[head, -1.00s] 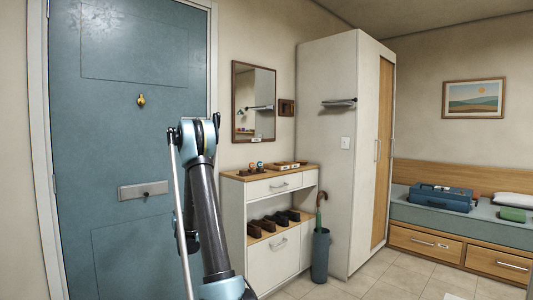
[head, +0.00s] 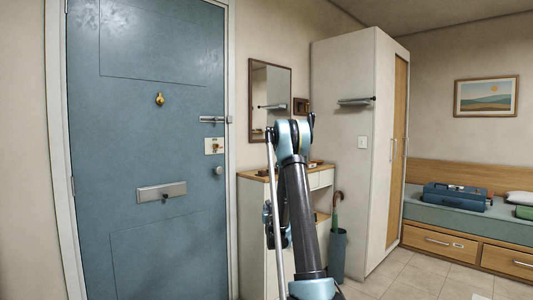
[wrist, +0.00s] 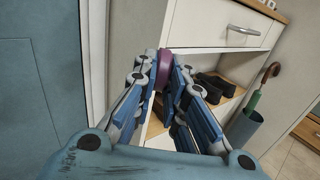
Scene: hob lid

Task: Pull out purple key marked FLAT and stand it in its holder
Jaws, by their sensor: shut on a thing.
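My gripper (wrist: 166,66) is shut on a purple key (wrist: 162,74) in the wrist view. Only a rounded purple part shows between the fingers; no marking can be read. Gripper and key are in front of the shoe cabinet, clear of the door. In the head view my arm stands before the cabinet, and the key cannot be made out. A pale lock plate (head: 214,146) with a brass part is on the blue door. I cannot pick out the key's holder; my arm covers much of the cabinet top (head: 251,175).
The shoe cabinet (wrist: 206,22) has a drawer above a shelf of dark shoes (wrist: 214,84). An umbrella stand (head: 338,254) is to its right. A tall wardrobe (head: 345,130) stands behind.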

